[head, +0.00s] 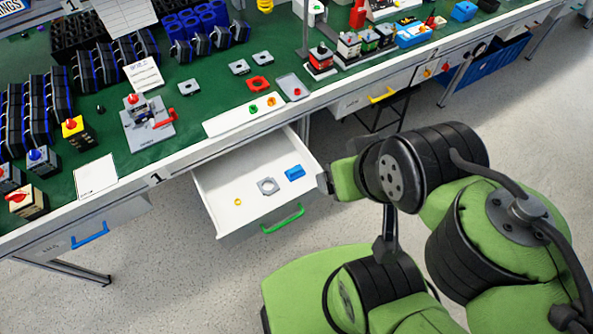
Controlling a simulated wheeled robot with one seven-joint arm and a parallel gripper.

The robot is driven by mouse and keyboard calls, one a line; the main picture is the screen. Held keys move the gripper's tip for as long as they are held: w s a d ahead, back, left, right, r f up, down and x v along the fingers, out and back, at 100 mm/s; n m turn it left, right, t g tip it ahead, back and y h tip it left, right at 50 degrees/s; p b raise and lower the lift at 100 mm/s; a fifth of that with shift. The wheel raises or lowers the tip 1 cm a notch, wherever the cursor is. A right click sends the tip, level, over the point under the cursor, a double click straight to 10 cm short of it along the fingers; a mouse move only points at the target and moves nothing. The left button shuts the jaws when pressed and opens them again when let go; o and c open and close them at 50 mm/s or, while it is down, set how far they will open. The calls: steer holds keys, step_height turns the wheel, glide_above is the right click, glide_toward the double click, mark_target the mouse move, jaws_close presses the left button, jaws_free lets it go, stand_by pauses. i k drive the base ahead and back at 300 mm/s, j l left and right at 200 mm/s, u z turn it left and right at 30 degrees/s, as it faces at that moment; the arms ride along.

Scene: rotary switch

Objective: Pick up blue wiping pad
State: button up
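A small blue block (294,172), which looks like the blue wiping pad, lies in the open white drawer (236,215) under the bench. It sits toward the drawer's right side. My green and black arm comes in from the right. The end of the arm, with my gripper (324,184), is just right of the drawer's right wall, apart from the blue block. The fingers are too small and turned away, so I cannot tell if they are open or shut.
A grey nut-shaped part (267,186) and a small yellow ring (238,202) share the drawer, which has a green handle (283,219). The green-topped bench (190,130) above carries several switches, holders and parts. Floor in front is clear.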

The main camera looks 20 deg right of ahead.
mark_target(295, 172)
steer(key=i+l+u, duration=0.1)
steer(key=u, duration=0.35)
steer(key=i+l+u, duration=0.1)
steer(key=l+u, duration=0.25)
steer(key=u, duration=0.15)
steer(key=l+u, duration=0.25)
steer(key=u, duration=0.2)
steer(key=l+u, duration=0.3)
steer(key=u, duration=0.2)
steer(key=l+u, duration=0.3)
steer(key=u, duration=0.15)
steer(key=k+l+u, duration=0.1)
steer(key=u, duration=0.4)
steer(key=k+l+u, duration=0.15)
steer(key=l+u, duration=0.15)
steer(key=u, duration=0.15)
